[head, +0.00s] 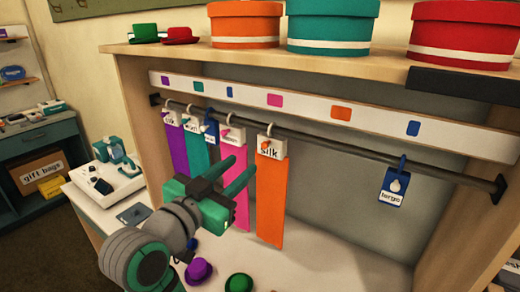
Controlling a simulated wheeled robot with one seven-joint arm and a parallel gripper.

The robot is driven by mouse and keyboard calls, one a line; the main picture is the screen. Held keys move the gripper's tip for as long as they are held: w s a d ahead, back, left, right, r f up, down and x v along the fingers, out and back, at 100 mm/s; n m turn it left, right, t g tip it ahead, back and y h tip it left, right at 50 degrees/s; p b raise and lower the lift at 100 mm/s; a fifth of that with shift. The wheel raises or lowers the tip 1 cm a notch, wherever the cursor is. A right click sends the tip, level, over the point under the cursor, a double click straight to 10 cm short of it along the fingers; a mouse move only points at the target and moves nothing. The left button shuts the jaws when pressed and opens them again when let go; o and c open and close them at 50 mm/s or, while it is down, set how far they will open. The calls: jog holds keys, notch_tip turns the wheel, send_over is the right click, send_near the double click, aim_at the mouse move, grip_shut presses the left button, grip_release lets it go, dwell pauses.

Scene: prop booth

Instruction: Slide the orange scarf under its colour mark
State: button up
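The orange scarf (270,205) hangs from a white tag holder (268,147) on the dark rail (330,142). In the head view it hangs left of the orange mark (340,112) and roughly below the pink mark (274,99). The marks sit on a white strip above the rail. My gripper (245,164) is in front of the pink scarf (238,212), just left of the orange scarf. Its two dark green fingers are apart with nothing visible between them. They hide part of the pink scarf. Contact with the orange scarf cannot be told.
Purple (178,153) and teal (197,153) scarves and a blue tag (210,132) hang to the left. Another blue tag (395,184) hangs far right; the rail between it and the orange scarf is clear. Purple (198,270) and green (238,283) hats lie below.

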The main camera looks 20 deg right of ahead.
aim_at(264, 147)
jog(key=x, duration=1)
jog(key=shift+w+d, duration=0.2)
jog(key=shift+d, duration=0.1)
grip_shut()
